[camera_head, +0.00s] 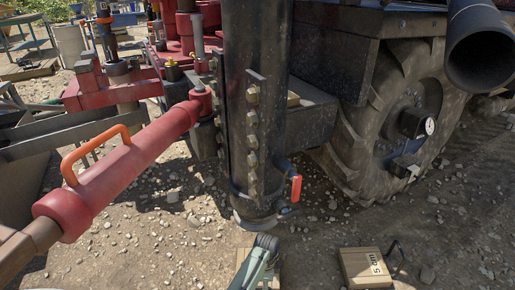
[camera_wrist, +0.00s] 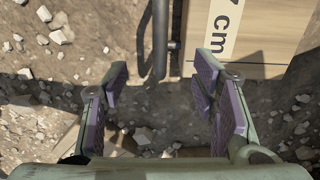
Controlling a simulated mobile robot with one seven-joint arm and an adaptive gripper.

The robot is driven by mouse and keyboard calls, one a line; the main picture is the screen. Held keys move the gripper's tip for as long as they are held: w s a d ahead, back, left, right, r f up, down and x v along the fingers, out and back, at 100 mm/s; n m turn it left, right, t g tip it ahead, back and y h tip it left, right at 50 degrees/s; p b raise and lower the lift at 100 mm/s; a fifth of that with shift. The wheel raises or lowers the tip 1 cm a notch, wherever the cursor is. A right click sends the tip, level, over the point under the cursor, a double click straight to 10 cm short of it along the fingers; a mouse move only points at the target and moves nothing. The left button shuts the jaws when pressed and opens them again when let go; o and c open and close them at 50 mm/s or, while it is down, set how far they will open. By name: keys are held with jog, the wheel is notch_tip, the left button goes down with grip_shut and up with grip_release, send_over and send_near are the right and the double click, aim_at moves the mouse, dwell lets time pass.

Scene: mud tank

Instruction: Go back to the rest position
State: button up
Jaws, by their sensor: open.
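My gripper (camera_wrist: 162,74) is open in the wrist view, with its purple-padded fingers spread and nothing between them. Below it lie stony ground and shadow. A wooden block (camera_wrist: 268,52) marked "7 cm" lies beyond the right finger, apart from the pads as far as I can see. A dark bent handle (camera_wrist: 160,40) stands beside that block. In the head view, a green part of my arm shows at the bottom middle, close to the foot of a black vertical pipe (camera_head: 252,130).
A red-handled valve (camera_head: 295,188) sticks out low on the pipe. A wooden block (camera_head: 365,268) marked "5 cm" lies at lower right. A large tyre (camera_head: 350,150) stands right, and a red cylinder with an orange handle (camera_head: 125,165) crosses the left.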

notch_tip(320, 180, up, 6)
jog(key=p, duration=0.5)
jog(key=shift+f, duration=0.15)
